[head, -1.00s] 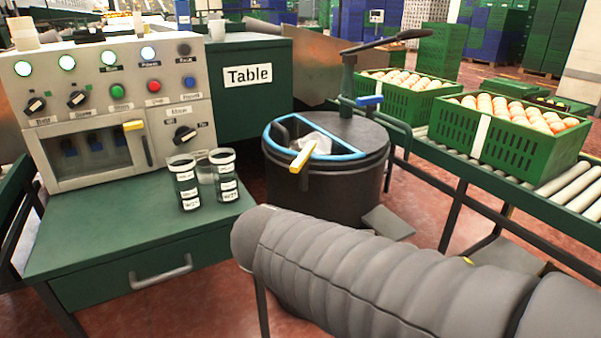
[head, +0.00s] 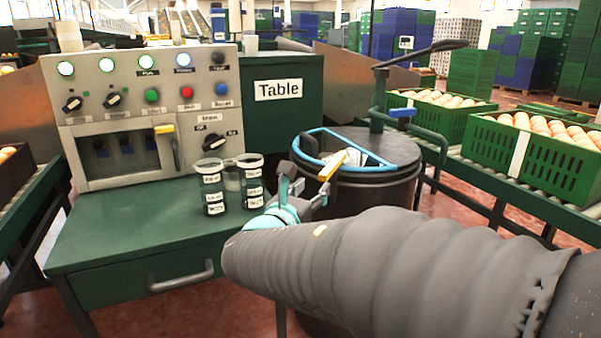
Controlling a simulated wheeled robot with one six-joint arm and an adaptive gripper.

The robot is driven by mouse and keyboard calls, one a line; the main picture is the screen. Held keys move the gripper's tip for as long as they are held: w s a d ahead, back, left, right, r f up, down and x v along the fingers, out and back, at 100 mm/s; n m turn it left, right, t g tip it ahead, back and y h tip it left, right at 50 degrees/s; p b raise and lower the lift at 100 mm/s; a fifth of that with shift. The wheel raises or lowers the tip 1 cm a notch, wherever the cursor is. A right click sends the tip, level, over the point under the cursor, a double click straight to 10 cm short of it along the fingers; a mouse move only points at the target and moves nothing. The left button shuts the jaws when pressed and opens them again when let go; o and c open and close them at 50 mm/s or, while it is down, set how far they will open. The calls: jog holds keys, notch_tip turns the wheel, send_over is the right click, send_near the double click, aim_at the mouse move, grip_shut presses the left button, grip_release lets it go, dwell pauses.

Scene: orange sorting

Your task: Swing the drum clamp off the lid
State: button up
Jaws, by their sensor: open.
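The black drum (head: 375,205) stands right of the green table. Its dark lid (head: 392,150) has an opening edged by a blue rim (head: 325,132), with a yellow handle (head: 332,165) at its front and pale, crumpled material inside. A dark post with a long lever (head: 420,54) and a blue grip (head: 402,113) rises at the drum's back right; I cannot tell which part is the clamp. My gripper (head: 306,186) is open and empty, at the drum's front left, close to the yellow handle. My sleeved arm hides the drum's lower front.
Green crates (head: 525,160) of round orange produce sit on a roller conveyor (head: 490,180) at the right.

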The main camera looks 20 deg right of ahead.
aim_at(328, 168)
jog(key=x, duration=1)
jog(key=shift+w+d+f+b, duration=0.1)
jog(key=shift+w+d+b, duration=0.1)
jog(key=shift+b, duration=0.15)
grip_shut()
